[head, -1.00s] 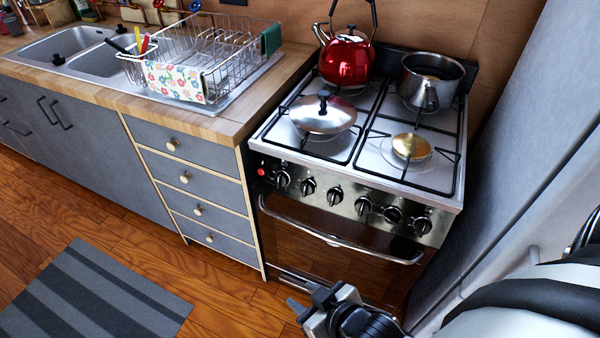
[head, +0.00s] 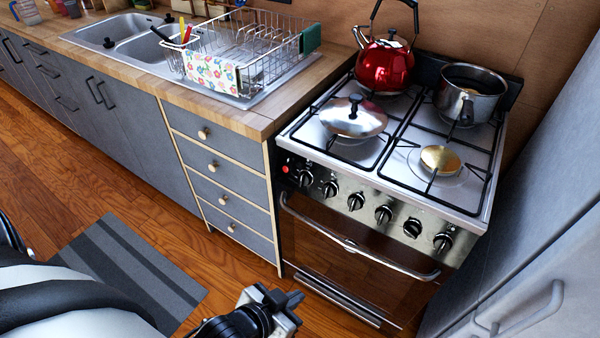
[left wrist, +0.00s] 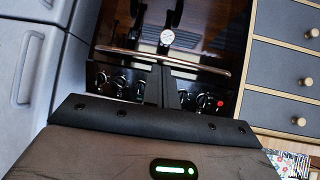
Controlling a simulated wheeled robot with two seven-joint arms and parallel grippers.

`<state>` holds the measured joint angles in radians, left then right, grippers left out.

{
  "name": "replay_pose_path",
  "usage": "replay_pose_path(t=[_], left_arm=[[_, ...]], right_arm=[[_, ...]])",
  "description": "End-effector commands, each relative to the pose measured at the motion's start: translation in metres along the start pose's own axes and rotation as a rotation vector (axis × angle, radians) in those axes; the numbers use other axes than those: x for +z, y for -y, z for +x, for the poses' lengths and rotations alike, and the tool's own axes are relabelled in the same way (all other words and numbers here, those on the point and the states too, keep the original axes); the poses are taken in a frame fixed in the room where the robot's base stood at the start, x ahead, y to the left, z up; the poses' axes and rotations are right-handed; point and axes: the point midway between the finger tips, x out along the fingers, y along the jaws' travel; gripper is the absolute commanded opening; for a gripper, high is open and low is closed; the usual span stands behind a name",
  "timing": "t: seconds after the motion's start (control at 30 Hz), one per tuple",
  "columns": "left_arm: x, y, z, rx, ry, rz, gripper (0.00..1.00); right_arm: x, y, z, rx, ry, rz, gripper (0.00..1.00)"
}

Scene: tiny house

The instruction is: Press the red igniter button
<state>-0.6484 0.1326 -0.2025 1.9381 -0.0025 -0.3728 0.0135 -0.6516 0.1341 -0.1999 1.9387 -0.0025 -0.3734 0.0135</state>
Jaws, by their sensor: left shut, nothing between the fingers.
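The red igniter button (head: 286,168) is a small red dot at the left end of the stove's steel control panel (head: 330,190), left of the row of black knobs. It also shows in the left wrist view (left wrist: 220,103), right of the knobs. My left gripper (head: 290,298) is at the bottom of the head view, in front of the oven and lower in the picture than the button, clearly apart from it. Its fingers are shut and empty, and they show as a dark upright shape in the left wrist view (left wrist: 164,88). My right gripper is not in view.
The oven handle (head: 350,245) runs below the panel. On the hob stand a red kettle (head: 385,65), a lid (head: 353,117) and a steel pot (head: 470,95). Grey drawers (head: 220,180) adjoin the stove at left, a grey cabinet (head: 550,230) at right. A striped mat (head: 135,265) lies on the floor.

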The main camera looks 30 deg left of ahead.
Motion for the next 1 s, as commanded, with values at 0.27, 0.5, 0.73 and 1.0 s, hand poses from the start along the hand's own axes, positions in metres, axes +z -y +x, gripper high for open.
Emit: replay_pose_path(t=[0.27,0.5,0.73,1.0], left_arm=[[0.006,0.021,0.008,-0.024,-0.004,0.073,0.00],[-0.017,0.136,0.041,-0.160,-0.085,0.670,0.00],[-0.076,0.211,0.036,-0.319,-0.142,1.271,0.00],[-0.106,0.228,0.024,-0.387,-0.154,1.504,0.00]], right_arm=[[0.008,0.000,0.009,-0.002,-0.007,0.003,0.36],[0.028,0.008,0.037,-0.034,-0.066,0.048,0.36],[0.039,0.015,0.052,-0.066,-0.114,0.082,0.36],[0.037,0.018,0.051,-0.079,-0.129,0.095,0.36]])
